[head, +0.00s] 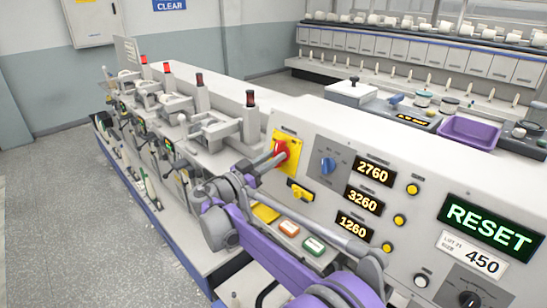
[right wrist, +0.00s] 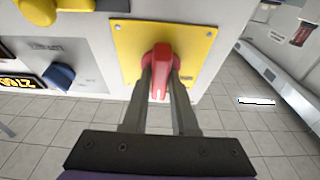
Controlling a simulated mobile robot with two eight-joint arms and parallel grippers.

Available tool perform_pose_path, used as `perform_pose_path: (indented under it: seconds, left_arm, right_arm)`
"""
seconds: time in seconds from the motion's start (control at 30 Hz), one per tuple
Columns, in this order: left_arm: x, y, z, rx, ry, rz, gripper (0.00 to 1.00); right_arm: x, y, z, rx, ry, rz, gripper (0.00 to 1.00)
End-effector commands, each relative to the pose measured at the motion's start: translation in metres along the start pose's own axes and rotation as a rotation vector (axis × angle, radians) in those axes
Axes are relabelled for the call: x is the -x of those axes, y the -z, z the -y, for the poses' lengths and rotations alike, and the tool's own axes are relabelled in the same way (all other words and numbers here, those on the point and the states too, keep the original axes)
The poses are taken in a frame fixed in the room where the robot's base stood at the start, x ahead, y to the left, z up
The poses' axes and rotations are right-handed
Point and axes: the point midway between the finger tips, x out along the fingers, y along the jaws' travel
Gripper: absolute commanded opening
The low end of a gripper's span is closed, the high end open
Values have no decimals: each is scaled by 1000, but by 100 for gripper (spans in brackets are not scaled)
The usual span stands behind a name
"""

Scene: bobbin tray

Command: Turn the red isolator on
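The red isolator (head: 281,151) is a red handle on a yellow plate (head: 291,137), set at the left end of the grey control panel. In the right wrist view, the red handle (right wrist: 161,60) stands out from its yellow plate (right wrist: 125,40), its length running up and down the picture. My right gripper (head: 272,161) reaches it from the front. In the right wrist view, the right gripper's fingers (right wrist: 161,82) lie one on each side of the handle, close against it. They look shut on it. My left gripper is not in view.
A blue selector knob (head: 327,165) sits just right of the isolator, and a yellow knob (head: 299,192) sits just below. Lit number displays (head: 374,171) and a green RESET screen (head: 489,227) are further right. Spindle heads (head: 215,129) stand behind on the left.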

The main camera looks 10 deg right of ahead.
Motion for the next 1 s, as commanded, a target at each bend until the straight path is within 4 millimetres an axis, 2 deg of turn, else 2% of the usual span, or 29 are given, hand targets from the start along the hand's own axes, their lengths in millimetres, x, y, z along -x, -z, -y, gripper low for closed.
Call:
perform_pose_path:
  seconds: [0.03,0.13,0.17,0.43,0.53,1.0]
  left_arm:
    - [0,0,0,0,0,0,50]
    - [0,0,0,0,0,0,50]
    - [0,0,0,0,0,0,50]
    - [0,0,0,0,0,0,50]
    - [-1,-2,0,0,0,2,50]
    - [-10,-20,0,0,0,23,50]
  right_arm:
    - [0,0,0,0,0,0,36]
    - [0,0,0,0,0,0,54]
    - [0,0,0,0,0,0,55]
    - [1,0,0,1,0,0,55]
    - [8,-1,0,1,2,1,55]
    - [93,-2,0,2,3,1,55]
